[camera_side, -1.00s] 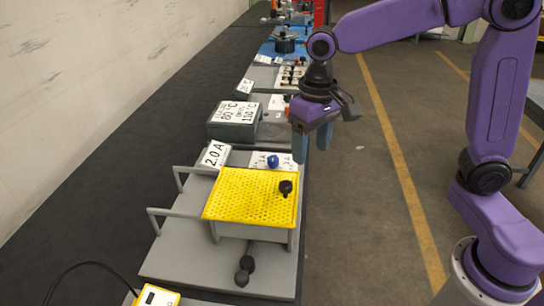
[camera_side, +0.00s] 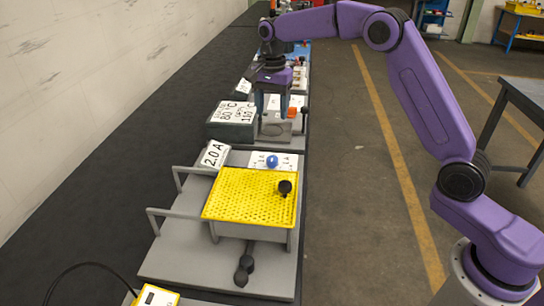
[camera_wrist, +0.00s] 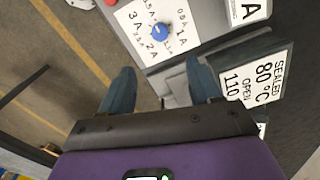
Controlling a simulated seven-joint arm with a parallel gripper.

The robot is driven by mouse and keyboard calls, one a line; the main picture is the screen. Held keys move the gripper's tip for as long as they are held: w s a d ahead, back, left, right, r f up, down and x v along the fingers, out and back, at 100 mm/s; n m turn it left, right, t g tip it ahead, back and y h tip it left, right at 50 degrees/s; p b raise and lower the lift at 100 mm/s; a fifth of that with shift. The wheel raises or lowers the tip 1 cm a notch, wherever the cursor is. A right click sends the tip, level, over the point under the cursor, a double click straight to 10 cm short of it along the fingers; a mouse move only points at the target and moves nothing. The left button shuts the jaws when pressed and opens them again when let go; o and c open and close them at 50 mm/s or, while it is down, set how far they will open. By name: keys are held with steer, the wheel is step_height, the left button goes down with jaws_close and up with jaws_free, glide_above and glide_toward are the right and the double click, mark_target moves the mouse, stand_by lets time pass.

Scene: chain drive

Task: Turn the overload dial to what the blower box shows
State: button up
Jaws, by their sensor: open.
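The overload dial is a blue knob (camera_side: 272,161) on a white plate (camera_side: 287,160) marked in amps, behind the yellow cover. In the wrist view the knob (camera_wrist: 160,32) is beyond my fingertips, with marks such as 1A, 2A and 3A around it; its exact setting is too small to read. A tilted card (camera_side: 214,155) reading 2.0 A stands left of the dial. A grey box (camera_side: 230,131) behind it bears the labels 80 °C and 110 °C; I cannot tell which is the blower box. My gripper (camera_side: 272,118) is open and empty, beside the grey box, apart from the knob.
More stations line the bench further back. The aisle to the right is open floor.

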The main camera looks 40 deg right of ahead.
mark_target(272, 159)
step_height(272, 159, down, 16)
steer(key=shift+f, duration=0.15)
stand_by(0.4)
steer(key=c, duration=1.1)
